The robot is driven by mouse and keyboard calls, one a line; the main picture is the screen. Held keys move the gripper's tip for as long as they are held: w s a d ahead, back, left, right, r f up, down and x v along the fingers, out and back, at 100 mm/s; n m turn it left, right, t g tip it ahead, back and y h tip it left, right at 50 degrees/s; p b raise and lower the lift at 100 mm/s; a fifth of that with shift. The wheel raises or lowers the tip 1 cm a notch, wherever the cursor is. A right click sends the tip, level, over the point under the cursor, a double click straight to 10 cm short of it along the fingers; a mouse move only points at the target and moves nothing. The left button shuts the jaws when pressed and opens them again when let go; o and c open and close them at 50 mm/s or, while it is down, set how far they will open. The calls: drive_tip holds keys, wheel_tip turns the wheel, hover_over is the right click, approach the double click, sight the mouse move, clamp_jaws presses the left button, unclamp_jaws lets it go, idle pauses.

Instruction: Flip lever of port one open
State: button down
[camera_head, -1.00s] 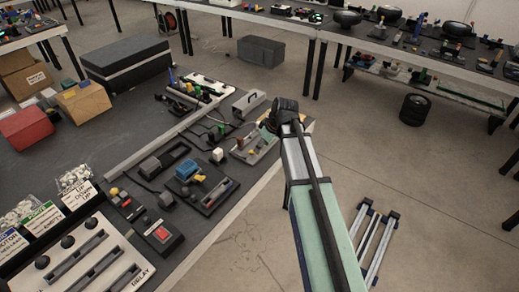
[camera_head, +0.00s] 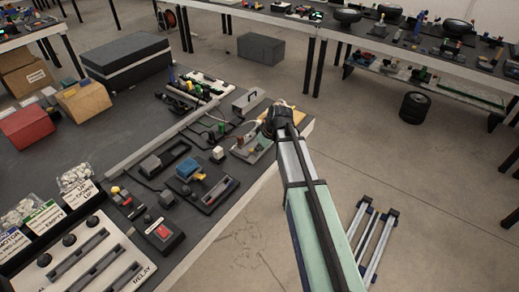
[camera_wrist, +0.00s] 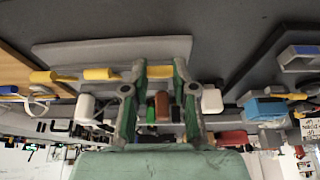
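My gripper (camera_head: 275,122) is at the table's right edge in the head view, over or beside a small grey board (camera_head: 252,150) with a brown block on it. In the wrist view my gripper (camera_wrist: 160,68) has two grey-green fingers spread apart, with nothing clearly held. A grey plate (camera_wrist: 110,50) lies beyond the fingertips. A yellow bar (camera_wrist: 100,74) runs across to the left finger; I cannot tell whether they touch. Small red and green blocks show between the fingers. I cannot tell which part is the lever of port one.
The dark table (camera_head: 120,148) carries several devices. A blue-topped device (camera_head: 187,167), a red-button box (camera_head: 164,232) and a white block (camera_head: 218,153) stand left of my arm. A dark case (camera_head: 125,60) is at the back left.

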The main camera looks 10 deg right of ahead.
sight(249, 150)
drive_tip(key=shift+w+a+r, duration=0.1)
drive_tip(key=g+p, duration=0.1)
drive_tip(key=w+r+h+p, duration=0.1)
drive_tip(key=shift+a+r+g+p, duration=0.1)
drive_tip(key=shift+a+g+p, duration=0.15)
drive_tip(key=shift+g+p, duration=0.15)
drive_tip(key=shift+w+a+r+g+h+p, duration=0.2)
drive_tip(key=shift+w+a+g+h+p, duration=0.05)
drive_tip(key=shift+g+h+p, duration=0.3)
drive_tip(key=shift+w+a+r+g+h+p, duration=0.2)
drive_tip(key=shift+g+h+p, duration=0.25)
drive_tip(key=shift+p, duration=0.1)
drive_tip(key=shift+w+a+r+g+h+p, duration=0.1)
drive_tip(key=shift+w+a+g+h+p, duration=0.2)
drive_tip(key=shift+g+h+p, duration=0.3)
drive_tip(key=shift+w+a+r+g+h+p, duration=0.1)
drive_tip(key=shift+w+a+g+h+p, duration=0.2)
drive_tip(key=shift+g+h+p, duration=0.3)
drive_tip(key=shift+w+a+g+h+p, duration=0.2)
drive_tip(key=shift+g+h+p, duration=0.15)
drive_tip(key=shift+g+h, duration=0.15)
drive_tip(key=shift+w+a+g+h+p, duration=0.15)
drive_tip(key=shift+g+h+p, duration=0.2)
drive_tip(key=shift+g, duration=0.25)
drive_tip(key=shift+f, duration=0.1)
drive_tip(key=c, duration=0.9)
unclamp_jaws()
